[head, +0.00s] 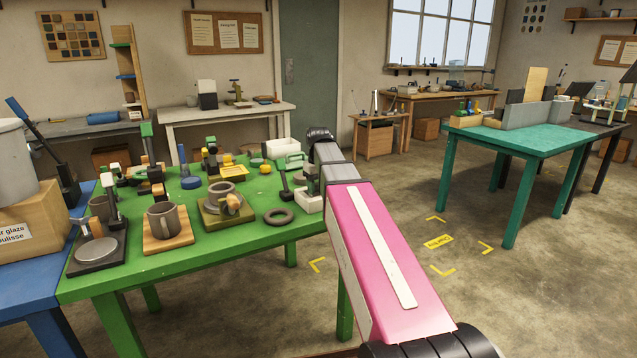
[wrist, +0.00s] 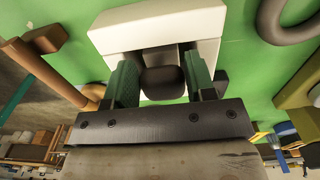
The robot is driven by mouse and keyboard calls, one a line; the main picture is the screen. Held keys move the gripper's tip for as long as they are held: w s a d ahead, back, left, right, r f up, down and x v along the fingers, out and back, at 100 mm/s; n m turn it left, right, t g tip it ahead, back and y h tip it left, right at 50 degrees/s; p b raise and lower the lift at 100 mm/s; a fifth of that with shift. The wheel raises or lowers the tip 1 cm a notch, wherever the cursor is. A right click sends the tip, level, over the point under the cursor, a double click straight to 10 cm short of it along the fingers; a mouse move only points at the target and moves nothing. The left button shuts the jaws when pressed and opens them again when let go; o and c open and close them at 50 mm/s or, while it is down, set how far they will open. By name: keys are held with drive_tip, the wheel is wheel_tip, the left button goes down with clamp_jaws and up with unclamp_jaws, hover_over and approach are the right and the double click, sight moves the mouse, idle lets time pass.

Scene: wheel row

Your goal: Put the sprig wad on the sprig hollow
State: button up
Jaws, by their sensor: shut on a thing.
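In the wrist view my gripper (wrist: 161,82) has its two green fingers closed on a small dark grey rounded lump, which I take to be the sprig wad (wrist: 163,80). A white block (wrist: 155,25) with a recessed, shaded middle lies just beyond the fingers; it seems to be the one with the sprig hollow. The wad overlaps the recess in view, and I cannot tell whether it touches. In the head view my gripper (head: 312,182) is at the green table's right edge, with the white block (head: 310,203) below it. The wad is hidden there.
Floor is clear right of the table, before a teal table (head: 530,140).

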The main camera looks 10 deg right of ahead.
drive_tip(key=shift+f, duration=0.55)
idle(0.4)
